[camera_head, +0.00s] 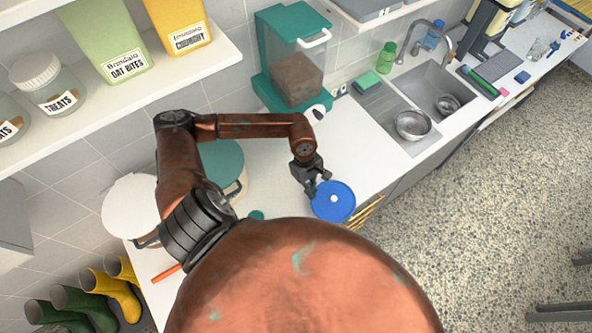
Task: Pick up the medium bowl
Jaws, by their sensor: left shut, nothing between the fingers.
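Two round steel bowls show in the sink. The larger-looking bowl (412,125) is in the near basin, and a smaller-looking bowl (447,104) is in the far basin. I cannot tell from size alone which is the medium one. My left gripper (313,190) is shut and empty, pointing down over the counter at the edge of a round blue lid-like object (334,202). I cannot tell if it touches that object. The gripper is well to the left of both bowls. My right gripper is not in view.
The counter (355,150) is clear between the blue object and the sink. A teal food dispenser (296,60) stands at the back, left of the sink. A faucet (432,35) arches behind the basins. A shelf (150,95) with containers juts out at upper left.

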